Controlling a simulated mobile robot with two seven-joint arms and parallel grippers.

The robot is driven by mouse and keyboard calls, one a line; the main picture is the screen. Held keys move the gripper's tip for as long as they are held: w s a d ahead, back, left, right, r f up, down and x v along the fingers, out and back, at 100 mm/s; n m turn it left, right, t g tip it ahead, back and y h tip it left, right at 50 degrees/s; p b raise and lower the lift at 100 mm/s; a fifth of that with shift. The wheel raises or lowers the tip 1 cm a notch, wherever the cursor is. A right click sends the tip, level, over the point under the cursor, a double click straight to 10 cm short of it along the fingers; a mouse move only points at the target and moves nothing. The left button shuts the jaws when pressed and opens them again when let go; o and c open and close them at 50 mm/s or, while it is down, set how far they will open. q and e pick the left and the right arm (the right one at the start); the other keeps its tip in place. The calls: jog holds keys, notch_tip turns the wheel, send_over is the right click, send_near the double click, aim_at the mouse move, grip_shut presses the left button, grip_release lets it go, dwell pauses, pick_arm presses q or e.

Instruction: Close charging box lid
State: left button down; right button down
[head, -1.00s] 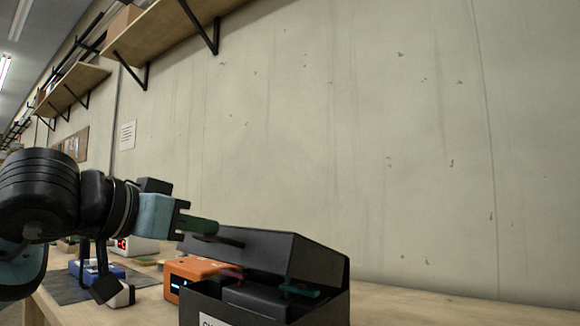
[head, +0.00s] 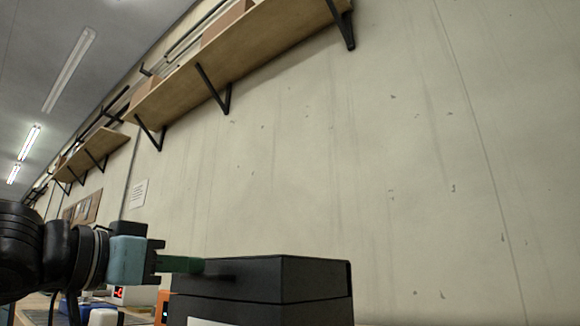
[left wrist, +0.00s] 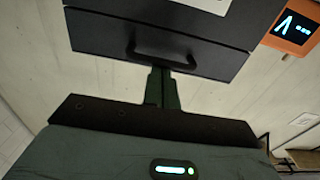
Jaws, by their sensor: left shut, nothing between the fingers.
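The black charging box (head: 255,313) stands at the bottom of the head view, its lower part cut off by the frame edge. Its black lid (head: 300,275) lies down on the body, with only a thin seam showing. In the left wrist view the lid (left wrist: 100,38) shows with its dark handle (left wrist: 165,55). My left gripper (head: 196,265) is shut and empty, its green fingers at the lid's left side by the handle. In the left wrist view the fingertips (left wrist: 162,70) reach the handle; I cannot tell whether they touch it. My right gripper is out of view.
An orange device (head: 162,306) stands just left of the box, and shows with a lit display in the left wrist view (left wrist: 292,28). A white device with red digits (head: 132,295) sits farther back. The wall (head: 400,150) rises behind; shelves (head: 220,75) hang above.

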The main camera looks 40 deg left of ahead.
pick_arm(q)
jog(key=shift+f, duration=0.25)
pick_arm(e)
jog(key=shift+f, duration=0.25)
pick_arm(q)
jog(key=shift+d+f, duration=0.1)
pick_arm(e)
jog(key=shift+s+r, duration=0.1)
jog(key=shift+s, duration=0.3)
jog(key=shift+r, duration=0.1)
